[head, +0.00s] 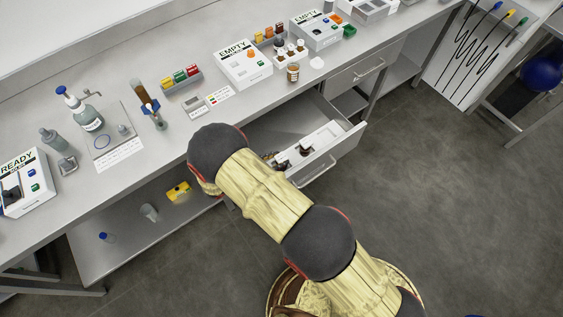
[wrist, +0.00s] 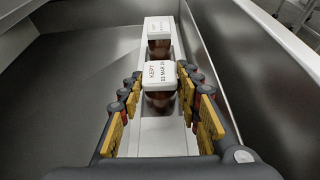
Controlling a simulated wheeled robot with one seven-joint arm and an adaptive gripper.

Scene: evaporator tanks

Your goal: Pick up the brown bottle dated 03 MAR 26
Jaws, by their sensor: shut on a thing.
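Two brown bottles with white printed caps stand in a row in a white holder (wrist: 165,138) inside an open drawer. The nearer brown bottle (wrist: 159,76) has a cap that appears to read KEPT and 03 MAR 26, with the last digits hard to read. The farther bottle (wrist: 159,29) has a cap too small to read fully. My gripper (wrist: 160,92) is shut on the nearer bottle, a finger on each side of it. I cannot tell whether it is raised from the holder. In the head view my arm hides the gripper.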

